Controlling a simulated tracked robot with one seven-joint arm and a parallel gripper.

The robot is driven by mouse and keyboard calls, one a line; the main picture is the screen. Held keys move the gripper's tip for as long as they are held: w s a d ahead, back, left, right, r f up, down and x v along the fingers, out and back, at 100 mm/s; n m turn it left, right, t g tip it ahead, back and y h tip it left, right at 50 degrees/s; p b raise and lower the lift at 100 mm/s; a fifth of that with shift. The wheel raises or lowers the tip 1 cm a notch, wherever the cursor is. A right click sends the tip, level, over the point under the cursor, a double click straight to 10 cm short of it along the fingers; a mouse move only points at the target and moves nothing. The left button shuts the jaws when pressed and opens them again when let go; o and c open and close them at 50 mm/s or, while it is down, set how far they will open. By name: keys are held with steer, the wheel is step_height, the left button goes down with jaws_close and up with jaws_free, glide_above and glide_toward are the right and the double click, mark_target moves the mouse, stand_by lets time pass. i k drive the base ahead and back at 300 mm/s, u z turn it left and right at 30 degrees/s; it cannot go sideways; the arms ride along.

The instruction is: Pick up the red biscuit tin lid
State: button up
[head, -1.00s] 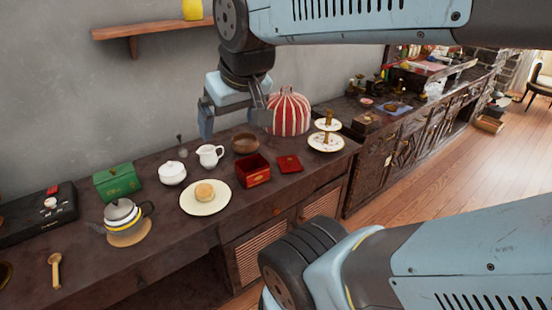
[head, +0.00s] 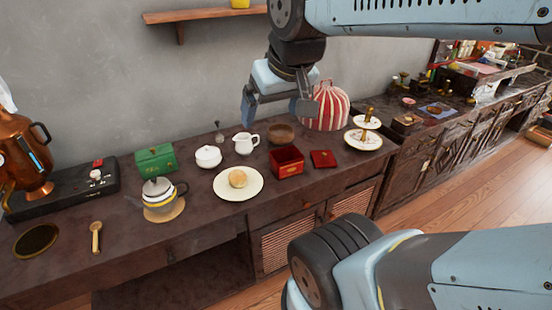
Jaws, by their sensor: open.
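The red biscuit tin lid (head: 323,159) lies flat on the dark wooden counter, just right of the open red biscuit tin (head: 287,162). It is a small dark red square with a small mark in its middle. My gripper (head: 275,118) is open and empty, pointing down, above the back of the counter. In the picture it is up and left of the lid, well clear of it. Nothing covers the lid.
The counter's front strip is clear.

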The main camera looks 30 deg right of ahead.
mark_target(323, 159)
steer(key=z, duration=1.25)
steer(key=k, duration=0.75)
steer(key=u, duration=0.55)
steer(key=i, duration=1)
steer(key=u, duration=0.05)
